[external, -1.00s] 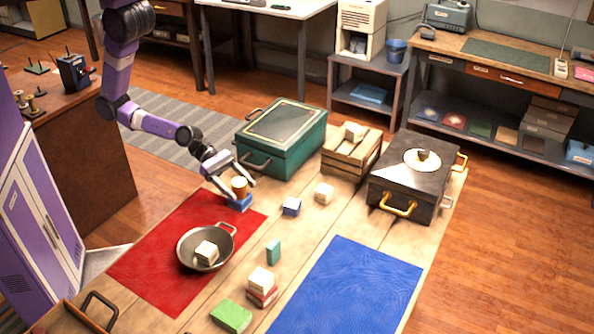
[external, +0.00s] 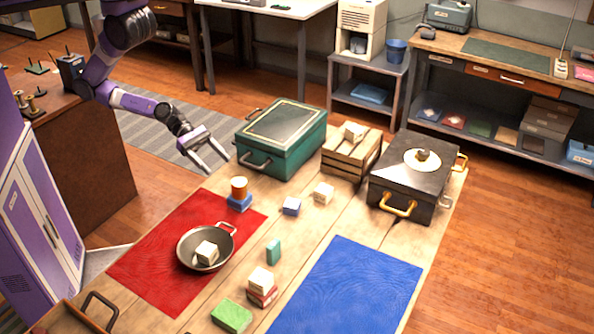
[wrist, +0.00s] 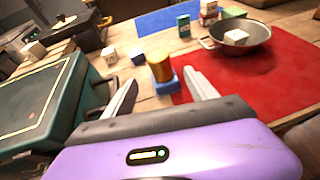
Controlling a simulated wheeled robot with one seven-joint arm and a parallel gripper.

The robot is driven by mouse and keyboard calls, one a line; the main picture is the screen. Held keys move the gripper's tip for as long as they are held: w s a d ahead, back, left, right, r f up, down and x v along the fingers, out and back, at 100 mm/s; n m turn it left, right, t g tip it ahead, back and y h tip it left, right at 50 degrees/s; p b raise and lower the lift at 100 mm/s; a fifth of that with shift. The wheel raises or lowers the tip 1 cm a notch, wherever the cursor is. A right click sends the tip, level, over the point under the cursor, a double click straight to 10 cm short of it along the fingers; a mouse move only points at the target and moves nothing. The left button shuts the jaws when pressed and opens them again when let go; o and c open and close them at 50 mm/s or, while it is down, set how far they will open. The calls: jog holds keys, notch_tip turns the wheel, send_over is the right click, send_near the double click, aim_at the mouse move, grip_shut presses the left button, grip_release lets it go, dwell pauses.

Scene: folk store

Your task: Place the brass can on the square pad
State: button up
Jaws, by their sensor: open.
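The brass can (external: 239,187) stands upright on a blue square pad (external: 239,203) at the far corner of the red mat. In the wrist view the can (wrist: 160,67) shows golden, on top of the blue pad (wrist: 172,84), beyond the fingers. My gripper (external: 221,161) is open and empty, up and to the left of the can in the external view, clear of it. Its two spread fingers also show in the wrist view (wrist: 160,92).
A red mat (external: 150,260) holds a pan (external: 188,262) with a pale block. A green chest (external: 290,158), a wooden crate (external: 350,176) and a black chest (external: 385,185) stand at the back. Several small blocks lie mid-table. A blue mat (external: 350,290) is bare.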

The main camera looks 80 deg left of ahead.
jog(key=a+r+m+t+y, duration=0.1)
jog(key=a+m+t+y, duration=0.35)
jog(key=a+m, duration=0.6)
jog(key=s+a+r+m+t+y, duration=0.2)
jog(key=a+r+m+y, duration=0.4)
jog(key=m, duration=0.8)
jog(key=shift+s+a+r+m, duration=0.15)
jog(key=shift+s+r+m, duration=0.2)
jog(key=shift+s, duration=0.4)
